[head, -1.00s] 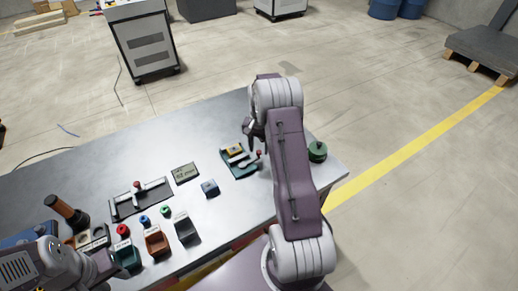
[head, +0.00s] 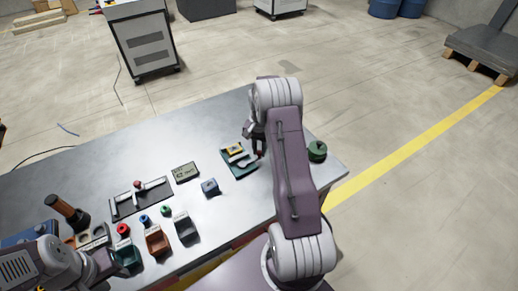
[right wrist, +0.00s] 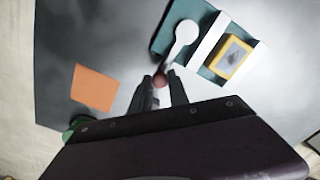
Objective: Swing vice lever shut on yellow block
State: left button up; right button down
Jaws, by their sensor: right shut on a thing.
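The vice (head: 238,170) has a teal base and white jaws on the right part of the table. The yellow block (head: 234,149) sits between its jaws and also shows in the right wrist view (right wrist: 231,56). The white lever (right wrist: 181,42) runs from its round pivot beside the jaws to a red knob (right wrist: 159,80). My right gripper (right wrist: 158,84) is shut on that knob; it shows partly behind my arm in the head view (head: 258,150). My left gripper (head: 122,263) is low at the left, near the bins; its fingers are unclear.
A dark green round thing (head: 317,151) stands near the right edge. An orange patch (right wrist: 95,87) lies on the table. Several small bins stand at the front.

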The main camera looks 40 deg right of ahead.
jog(key=s+m, duration=0.1)
jog(key=s+m+p, duration=0.1)
jog(key=m, duration=0.1)
jog(key=shift+a+r, duration=0.1)
jog(key=shift+a, duration=0.25)
jog(key=s+m, duration=0.1)
jog(key=m, duration=0.1)
jog(key=s+a+m, duration=0.1)
jog(key=shift+a+m+p, duration=0.2)
jog(key=shift+m+p, duration=0.15)
jog(key=shift+m, duration=0.05)
jog(key=a+m, duration=0.1)
jog(key=s+m, duration=0.1)
jog(key=m, duration=0.1)
jog(key=shift+s+a+p, duration=0.2)
jog(key=shift+a+p, duration=0.15)
jog(key=shift+a, duration=0.05)
jog(key=shift+s+a+m+p, duration=0.2)
jog(key=shift+a+m, duration=0.35)
jog(key=shift+m, duration=0.45)
jog(key=shift+s+a+m+p, duration=0.15)
jog(key=shift+a+m, duration=0.35)
jog(key=shift+m, duration=0.5)
jog(key=c, duration=1.3)
grip_release()
jog(key=shift+o, duration=0.2)
jog(key=shift+a, duration=0.1)
